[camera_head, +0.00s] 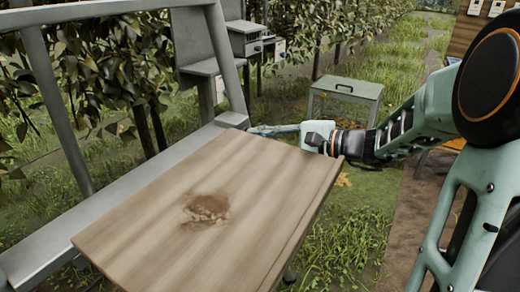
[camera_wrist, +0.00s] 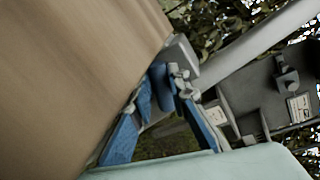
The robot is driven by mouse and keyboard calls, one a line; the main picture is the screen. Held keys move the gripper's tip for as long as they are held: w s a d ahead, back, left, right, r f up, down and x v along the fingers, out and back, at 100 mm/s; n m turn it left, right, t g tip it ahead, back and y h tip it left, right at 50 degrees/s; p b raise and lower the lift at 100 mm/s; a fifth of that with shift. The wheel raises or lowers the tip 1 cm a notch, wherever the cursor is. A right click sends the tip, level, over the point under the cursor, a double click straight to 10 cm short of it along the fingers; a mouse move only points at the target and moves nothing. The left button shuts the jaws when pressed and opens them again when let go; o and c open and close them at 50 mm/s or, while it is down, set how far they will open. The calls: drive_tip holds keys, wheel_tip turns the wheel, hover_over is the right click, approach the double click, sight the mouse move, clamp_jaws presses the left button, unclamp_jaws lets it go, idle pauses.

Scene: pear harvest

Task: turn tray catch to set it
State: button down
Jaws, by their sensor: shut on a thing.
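The tray is a wooden board (camera_head: 130,225) with a dark brown patch, tilted across the head view; its plain surface (camera_wrist: 70,70) fills the left of the wrist view. My gripper (camera_head: 258,130) reaches in from the right behind the board's far edge. In the wrist view the blue fingers of my gripper (camera_wrist: 165,90) are closed in on a small grey tray catch (camera_wrist: 181,72) beside the board's corner. The exact grip and the angle of the catch are partly hidden by the fingers. In the head view the board hides the catch.
A grey metal frame (camera_head: 120,195) runs along the board's left side, with leafy trees behind it. Grey boxes (camera_head: 252,40) are mounted on the frame.

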drive_tip(key=shift+f+n+b, duration=0.15)
drive_tip(key=shift+n+b, duration=0.75)
drive_tip(key=shift+b, duration=0.35)
drive_tip(key=c, duration=1.8)
unclamp_jaws()
drive_tip(key=v, duration=1.2)
drive_tip(key=shift+s+a, duration=0.1)
drive_tip(key=shift+s, duration=0.1)
drive_tip(key=shift+c, duration=0.5)
